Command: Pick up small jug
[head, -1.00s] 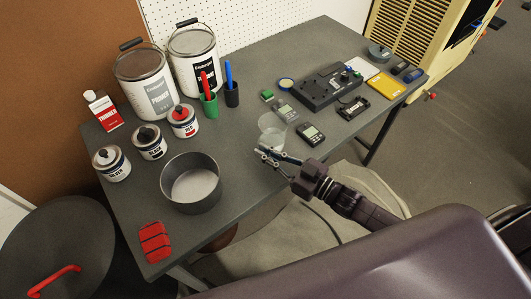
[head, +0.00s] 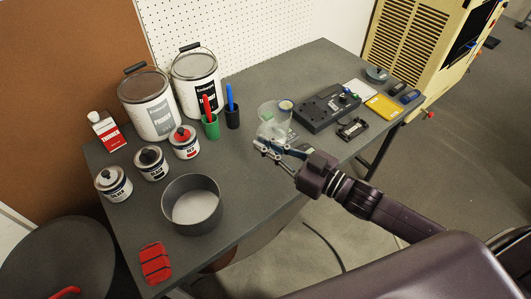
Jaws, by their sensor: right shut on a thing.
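The small jug (head: 273,117) is clear and see-through, and stands roughly upright in the middle of the head view. My right gripper (head: 264,147) is at the jug's lower near side and is shut on it. The jug appears raised above the table and overlaps the small items behind it. Where the fingers meet the jug is hard to make out. My left gripper is not in view.
A black device (head: 320,112) lies to the right of the jug.

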